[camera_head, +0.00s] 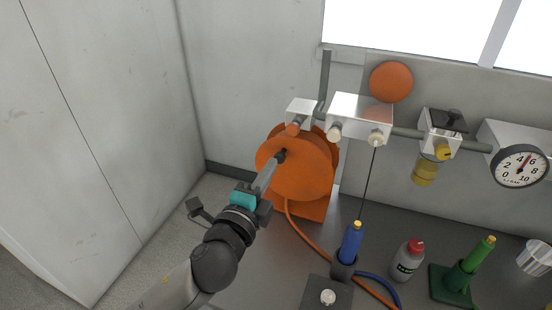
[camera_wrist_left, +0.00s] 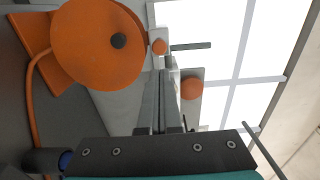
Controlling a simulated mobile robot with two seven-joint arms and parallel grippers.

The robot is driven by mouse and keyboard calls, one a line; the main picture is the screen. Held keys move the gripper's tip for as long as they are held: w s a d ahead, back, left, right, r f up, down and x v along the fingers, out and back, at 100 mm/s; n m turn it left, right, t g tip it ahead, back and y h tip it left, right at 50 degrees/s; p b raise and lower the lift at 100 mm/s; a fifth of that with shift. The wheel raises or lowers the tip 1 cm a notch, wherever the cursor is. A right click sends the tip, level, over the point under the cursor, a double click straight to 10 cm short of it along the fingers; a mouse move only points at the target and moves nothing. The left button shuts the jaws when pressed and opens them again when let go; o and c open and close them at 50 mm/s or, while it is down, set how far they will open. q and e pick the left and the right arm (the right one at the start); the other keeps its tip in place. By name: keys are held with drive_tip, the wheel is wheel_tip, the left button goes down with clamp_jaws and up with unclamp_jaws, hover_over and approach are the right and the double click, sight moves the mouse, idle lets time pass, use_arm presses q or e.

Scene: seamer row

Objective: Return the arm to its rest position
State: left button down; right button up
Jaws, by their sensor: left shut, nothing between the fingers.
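My left arm comes in from the lower left in the head view. Its gripper (camera_head: 273,166) is shut and empty, its grey fingers pointing up and away in front of the orange hose reel (camera_head: 305,172). In the head view the fingertips overlap the reel near its dark hub; I cannot tell the exact gap. In the left wrist view the closed fingers (camera_wrist_left: 160,80) lie together, and the reel (camera_wrist_left: 95,45) is off to the left, apart from them. My right gripper is in neither view.
A pipe with a white block (camera_head: 360,115) and an orange knob runs along the wall, with a gauge (camera_head: 520,165) at right. A blue-handled tool (camera_head: 350,242), a red-capped bottle (camera_head: 408,260) and a green tool (camera_head: 478,254) stand on the bench. A pale panel (camera_head: 90,120) rises at left.

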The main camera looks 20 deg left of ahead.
use_arm(q)
drive_tip(key=s+a+f+n+g+y, duration=0.35)
drive_tip(key=s+f+n+g, duration=0.35)
drive_tip(key=s+f+n, duration=0.3)
drive_tip(key=s+d+f+n+g+h, duration=0.3)
drive_tip(key=s+f+n+g, duration=0.4)
drive_tip(key=s, duration=0.7)
wheel_tip(320, 180, down, 28)
drive_tip(key=s+g+b, duration=0.2)
drive_tip(key=b, duration=0.2)
drive_tip(key=s+a+f+m+g+b, duration=0.1)
drive_tip(key=s+f+b, duration=0.3)
drive_tip(key=s+f, duration=1.1)
wheel_tip(320, 180, down, 2)
drive_tip(key=shift+a+f, duration=0.15)
drive_tip(key=shift+a, duration=0.7)
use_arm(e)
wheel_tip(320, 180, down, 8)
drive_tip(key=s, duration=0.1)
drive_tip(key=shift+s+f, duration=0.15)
